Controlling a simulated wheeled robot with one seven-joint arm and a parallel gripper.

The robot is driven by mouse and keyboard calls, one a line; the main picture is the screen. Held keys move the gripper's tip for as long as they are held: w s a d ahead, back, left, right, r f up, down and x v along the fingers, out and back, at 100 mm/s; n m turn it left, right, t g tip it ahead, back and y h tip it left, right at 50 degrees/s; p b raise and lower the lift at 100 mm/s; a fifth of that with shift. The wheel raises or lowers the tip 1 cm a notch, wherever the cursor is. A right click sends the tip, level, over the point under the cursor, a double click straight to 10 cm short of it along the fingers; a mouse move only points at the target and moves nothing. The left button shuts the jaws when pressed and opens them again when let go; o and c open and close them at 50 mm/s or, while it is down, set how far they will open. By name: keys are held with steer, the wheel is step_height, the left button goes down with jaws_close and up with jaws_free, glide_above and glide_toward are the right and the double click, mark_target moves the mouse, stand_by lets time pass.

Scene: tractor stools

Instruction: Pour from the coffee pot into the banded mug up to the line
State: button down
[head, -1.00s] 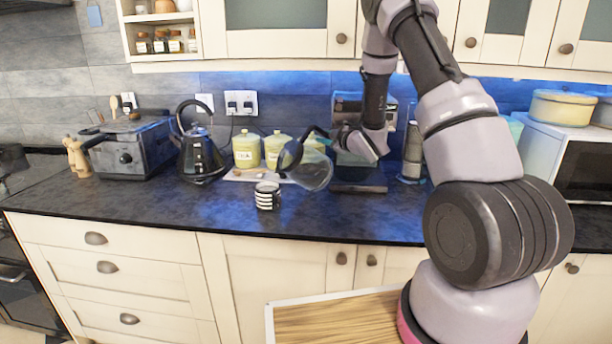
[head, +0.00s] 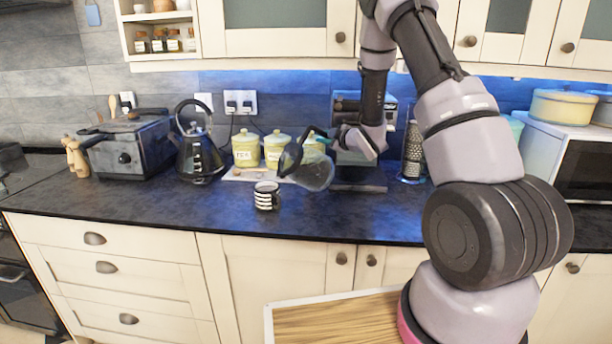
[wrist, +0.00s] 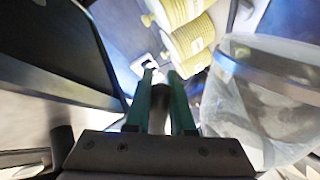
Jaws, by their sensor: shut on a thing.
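The coffee pot (head: 316,175) is a clear glass jug with a dark lid side. It hangs tilted above the worktop, dark side toward the left, just right of and above the banded mug. The banded mug (head: 266,196) is black and white striped and stands upright on the worktop. My gripper (head: 320,133) is shut on the pot at its upper side; the exact grip is hard to see. In the wrist view the green fingers (wrist: 160,78) point away and the glass pot (wrist: 262,100) fills the right. No stream and no level inside the mug can be made out.
Behind are yellow canisters (head: 246,149) on a pale board (head: 240,174). A black kettle (head: 199,156) and a dark toaster (head: 130,150) stand to the left. A grater (head: 413,153) stands right of my wrist. The worktop left of the mug (head: 150,205) is clear.

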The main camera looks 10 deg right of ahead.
steer(key=shift+w+a+r+n+y, duration=0.2)
steer(key=shift+a+r, duration=0.2)
steer(key=shift+r, duration=0.15)
steer(key=shift+w+a+r+n+y, duration=0.1)
steer(key=shift+a+r+y, duration=0.1)
steer(key=shift+a+r, duration=0.25)
steer(key=shift+s+r, duration=0.2)
steer(key=shift+w+d+f+t+h, duration=0.15)
steer(key=shift+d+f, duration=0.15)
steer(key=shift+d, duration=0.15)
steer(key=shift+d+f+t+h, duration=0.15)
steer(key=shift+d+f, duration=0.1)
steer(key=shift+d, duration=0.2)
steer(key=shift+w+d+f, duration=0.1)
steer(key=shift+d+f, duration=0.05)
steer(key=shift+f, duration=0.35)
steer(key=shift+w+d+f, duration=0.3)
steer(key=shift+f, duration=0.05)
steer(key=shift+a, duration=0.15)
steer(key=shift+s+a, duration=0.15)
steer(key=shift+a, duration=0.1)
